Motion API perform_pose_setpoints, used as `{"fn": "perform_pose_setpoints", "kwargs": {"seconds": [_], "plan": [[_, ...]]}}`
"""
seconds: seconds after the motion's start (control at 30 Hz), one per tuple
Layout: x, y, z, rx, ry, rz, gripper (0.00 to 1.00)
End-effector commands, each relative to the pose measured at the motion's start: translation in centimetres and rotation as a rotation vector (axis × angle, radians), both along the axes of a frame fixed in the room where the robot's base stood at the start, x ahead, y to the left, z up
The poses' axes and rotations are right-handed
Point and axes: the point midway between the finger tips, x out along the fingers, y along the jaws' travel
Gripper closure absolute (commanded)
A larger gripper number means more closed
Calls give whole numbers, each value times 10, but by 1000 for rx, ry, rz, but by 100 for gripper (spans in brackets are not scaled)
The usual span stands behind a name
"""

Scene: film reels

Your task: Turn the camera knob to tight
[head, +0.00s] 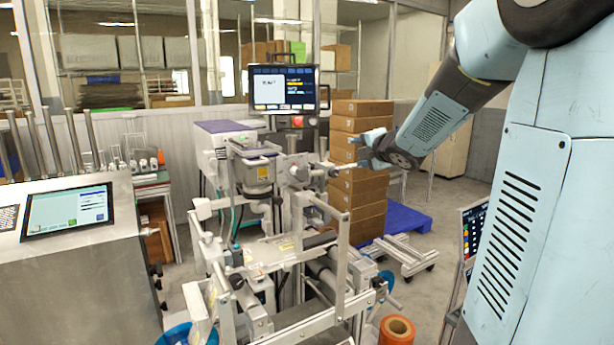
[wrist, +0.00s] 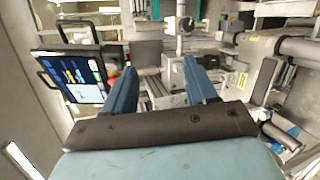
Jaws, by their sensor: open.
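My gripper (head: 360,152) is at the end of my arm, to the right of the grey machine's upper part in the head view. Its two blue fingers are spread apart with nothing held, also in the wrist view (wrist: 156,68). A silver round fitting (wrist: 186,24) on a post lies beyond the fingertips in the wrist view, apart from them. In the head view a metal cylinder with a short shaft (head: 299,174) points toward my gripper. Either may be the camera knob, but I cannot tell for sure, and no tight or loose marking is readable.
The machine's frame (head: 342,250) and rollers stand below the gripper. A monitor (head: 283,88) stands behind on a post, and shows at left in the wrist view (wrist: 72,76). Stacked cardboard boxes (head: 362,125) stand on a blue pallet (head: 408,218). An orange roll (head: 396,331) is at the front.

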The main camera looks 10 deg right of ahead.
Motion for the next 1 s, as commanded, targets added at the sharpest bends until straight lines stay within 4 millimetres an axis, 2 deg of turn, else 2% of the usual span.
{"fn": "perform_pose_setpoints", "kwargs": {"seconds": [0.03,0.13,0.23,0.4,0.67,1.0], "plan": [[13,0,-10,-70,-14,79,43],[30,7,-26,-208,-59,253,43],[38,13,-43,-310,-102,404,43],[41,21,-63,-404,-156,577,43],[48,29,-73,-434,-178,639,43],[92,60,-87,-432,-177,637,43]]}}
